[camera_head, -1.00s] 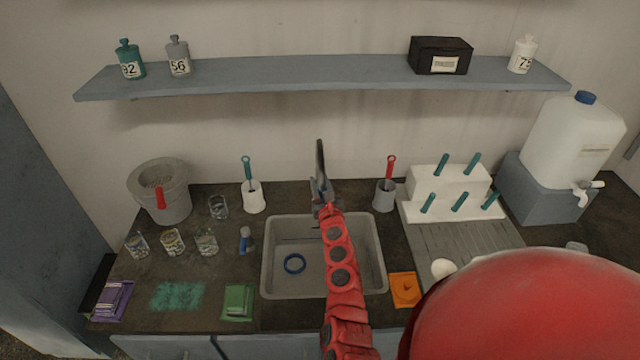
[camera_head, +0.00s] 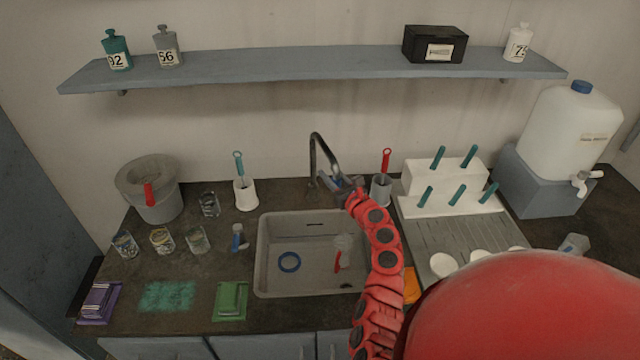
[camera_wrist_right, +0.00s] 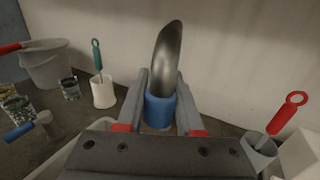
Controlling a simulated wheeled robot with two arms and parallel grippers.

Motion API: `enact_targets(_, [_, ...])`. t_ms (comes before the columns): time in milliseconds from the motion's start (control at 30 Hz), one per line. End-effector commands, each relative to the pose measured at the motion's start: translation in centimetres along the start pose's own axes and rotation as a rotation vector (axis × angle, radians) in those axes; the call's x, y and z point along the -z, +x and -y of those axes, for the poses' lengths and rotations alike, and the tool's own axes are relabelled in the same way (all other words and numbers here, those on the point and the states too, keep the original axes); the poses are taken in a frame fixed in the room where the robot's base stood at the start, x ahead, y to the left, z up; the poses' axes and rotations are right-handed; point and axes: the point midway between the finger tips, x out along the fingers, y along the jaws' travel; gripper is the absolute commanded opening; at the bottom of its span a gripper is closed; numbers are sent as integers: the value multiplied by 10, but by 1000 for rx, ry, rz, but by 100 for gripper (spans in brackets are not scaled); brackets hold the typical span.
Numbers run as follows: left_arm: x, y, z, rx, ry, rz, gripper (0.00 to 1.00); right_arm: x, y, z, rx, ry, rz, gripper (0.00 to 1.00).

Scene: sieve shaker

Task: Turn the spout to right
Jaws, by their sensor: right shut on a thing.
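The spout (camera_head: 315,150) is a dark grey metal gooseneck behind the sink. It rises, arches over and comes down to the right and toward me, over the back right part of the sink. My right gripper (camera_head: 346,186) is at its lower end. In the right wrist view the spout (camera_wrist_right: 167,58) stands between the two fingers of my right gripper (camera_wrist_right: 161,110), which are shut on its blue collar (camera_wrist_right: 159,112). My left gripper is not in view.
A grey cup with a red-handled brush (camera_head: 386,162) stands close right of my gripper. A white peg rack (camera_head: 440,178) is further right. Several glass jars stand left.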

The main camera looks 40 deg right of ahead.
Motion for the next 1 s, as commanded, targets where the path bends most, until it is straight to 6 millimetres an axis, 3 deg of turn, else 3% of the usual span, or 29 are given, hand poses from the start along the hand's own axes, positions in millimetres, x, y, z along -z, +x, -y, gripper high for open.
enact_targets(100, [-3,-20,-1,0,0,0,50,6,-2,15,-68,-2,-1,0])
enact_targets(400, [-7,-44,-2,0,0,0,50,5,-3,36,-199,1,-4,0])
enact_targets(1000, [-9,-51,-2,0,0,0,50,1,-2,43,-248,1,-5,0])
